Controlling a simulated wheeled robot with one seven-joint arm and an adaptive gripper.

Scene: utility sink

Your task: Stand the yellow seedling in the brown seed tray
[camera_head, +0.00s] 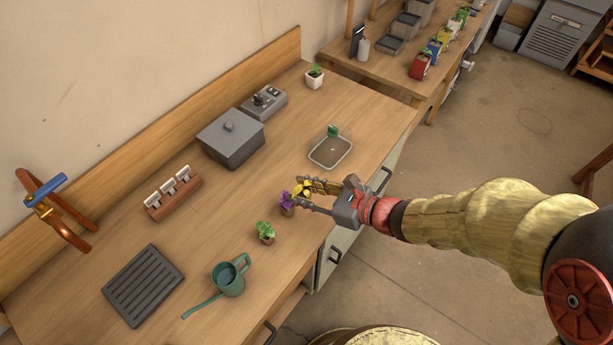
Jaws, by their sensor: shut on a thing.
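My gripper (306,193) is over the near right part of the wooden bench. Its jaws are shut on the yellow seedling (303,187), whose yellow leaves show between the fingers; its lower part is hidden. A shallow tray with a pale rim and brown inside (325,154), which looks like the brown seed tray, lies on the bench just beyond my gripper. A small green thing (333,131) is at its far end. A purple seedling (286,200) stands close beside my fingertips, and I cannot tell whether they touch.
A green seedling (266,232) and a green watering can (229,279) stand nearer. The middle of the bench is clear.

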